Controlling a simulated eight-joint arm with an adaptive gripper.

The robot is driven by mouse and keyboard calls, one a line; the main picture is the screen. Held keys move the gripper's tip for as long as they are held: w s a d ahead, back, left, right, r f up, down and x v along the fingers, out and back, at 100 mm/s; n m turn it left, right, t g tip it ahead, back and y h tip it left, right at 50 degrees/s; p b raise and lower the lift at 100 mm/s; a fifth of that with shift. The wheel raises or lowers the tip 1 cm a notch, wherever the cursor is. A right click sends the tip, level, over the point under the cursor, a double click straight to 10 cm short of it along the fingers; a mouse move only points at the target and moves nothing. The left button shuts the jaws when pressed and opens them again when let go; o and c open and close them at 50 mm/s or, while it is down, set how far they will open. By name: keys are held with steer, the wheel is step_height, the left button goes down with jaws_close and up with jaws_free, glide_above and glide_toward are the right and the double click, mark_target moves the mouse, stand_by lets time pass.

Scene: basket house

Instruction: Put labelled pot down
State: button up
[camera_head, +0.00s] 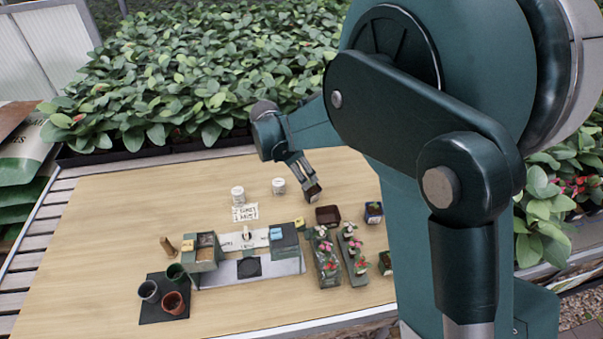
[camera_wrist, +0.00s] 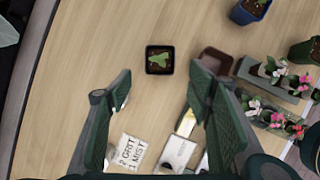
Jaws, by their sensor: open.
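A small dark square pot with a green seedling (camera_wrist: 160,60) shows in the wrist view, just beyond my fingertips and roughly midway between them. It appears upright on the wooden table. The same dark pot (camera_head: 313,193) shows in the head view right below my gripper (camera_head: 303,174). My gripper (camera_wrist: 162,92) is open, its two fingers spread wide, with nothing between the pads. I cannot make out a label on the pot; that side may be turned away.
A brown empty tray (camera_head: 328,215) and a blue pot (camera_head: 374,212) stand near the pot, with flower troughs (camera_head: 326,262) in front. Three empty pots (camera_head: 172,303) stand front left.

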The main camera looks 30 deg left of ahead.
steer(key=shift+d, duration=0.1)
stand_by(0.5)
steer(key=w+d+r+m+y, duration=0.1)
steer(key=d+r+m, duration=0.45)
steer(key=d, duration=0.65)
steer(key=w+d+r+m, duration=0.1)
steer(key=d+r+m, duration=0.3)
steer(key=d+r, duration=0.55)
steer(key=w+d+r+m+y, duration=0.1)
steer(key=d+r+m, duration=0.3)
steer(key=d, duration=1.1)
steer(key=s+d+r+m+t, duration=0.15)
steer(key=s+d+m, duration=0.25)
steer(key=d, duration=0.4)
steer(key=s+d+r+m, duration=0.2)
steer(key=s+d+m, duration=0.2)
steer(key=d, duration=0.5)
steer(key=s+d+f+m+t, duration=0.1)
steer(key=s+d+f+m, duration=0.2)
steer(key=s+d+m, duration=0.7)
steer(key=s+d, duration=0.2)
steer(key=shift+s+d+t, duration=0.25)
steer(key=shift+s+t, duration=0.1)
steer(key=shift+o, duration=0.5)
steer(key=shift+w+a, duration=0.1)
steer(key=shift+a, duration=0.05)
